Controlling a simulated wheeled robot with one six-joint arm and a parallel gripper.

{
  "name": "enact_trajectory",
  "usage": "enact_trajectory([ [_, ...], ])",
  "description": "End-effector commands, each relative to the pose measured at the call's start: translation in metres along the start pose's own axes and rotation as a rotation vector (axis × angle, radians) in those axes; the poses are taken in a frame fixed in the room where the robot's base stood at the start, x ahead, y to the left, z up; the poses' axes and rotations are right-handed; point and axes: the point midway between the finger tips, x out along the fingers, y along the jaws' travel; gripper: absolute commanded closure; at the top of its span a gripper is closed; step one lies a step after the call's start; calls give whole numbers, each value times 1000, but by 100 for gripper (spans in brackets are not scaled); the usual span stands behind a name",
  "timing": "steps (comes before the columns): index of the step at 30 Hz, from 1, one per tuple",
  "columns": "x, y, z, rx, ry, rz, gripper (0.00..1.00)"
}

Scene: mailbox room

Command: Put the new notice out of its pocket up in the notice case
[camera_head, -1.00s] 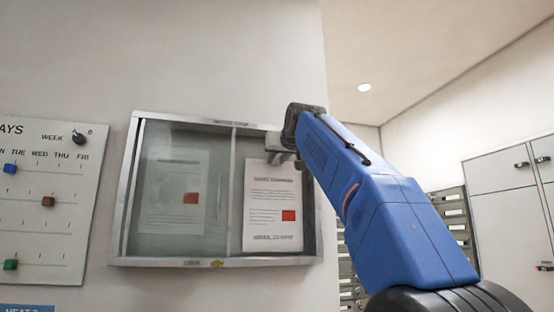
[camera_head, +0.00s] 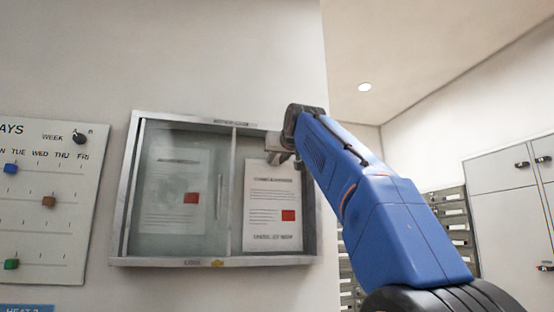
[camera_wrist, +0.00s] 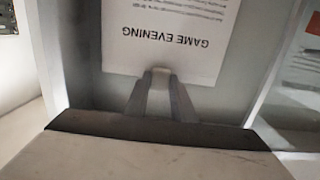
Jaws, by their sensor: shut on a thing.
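The notice case (camera_head: 128,195) is a metal-framed wall case with a glass pane over its left half; its right half is open. A white notice (camera_head: 260,205) with a red square is in the right half, upright and flat or nearly flat to the back. The wrist view shows this notice (camera_wrist: 170,30) upside down, headed "GAME EVENING". My gripper (camera_head: 274,157) reaches into the right half at the notice's top edge. In the wrist view my gripper (camera_wrist: 160,78) is shut on a pale tab at that edge. Whether the paper touches the back is unclear.
Another notice (camera_head: 165,195) with a red square is behind the glass on the left. A calendar board (camera_head: 50,220) with coloured magnets hangs further left. A blue-topped sign (camera_head: 25,308) is partly cut off below it. Mailboxes (camera_head: 455,215) and pale cabinets (camera_head: 500,195) stand at the right.

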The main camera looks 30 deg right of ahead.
Motion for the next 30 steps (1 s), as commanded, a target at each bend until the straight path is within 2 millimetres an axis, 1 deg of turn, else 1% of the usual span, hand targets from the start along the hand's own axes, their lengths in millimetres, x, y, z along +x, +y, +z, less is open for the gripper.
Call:
enact_trajectory([
  [20, 7, 0, -1, 0, 1, 0, 97],
  [28, 6, 0, -1, 0, 1, 0, 97],
  [29, 6, 0, -1, 0, 1, 0, 70],
  [30, 6, 0, -1, 0, 1, 0, 60],
])
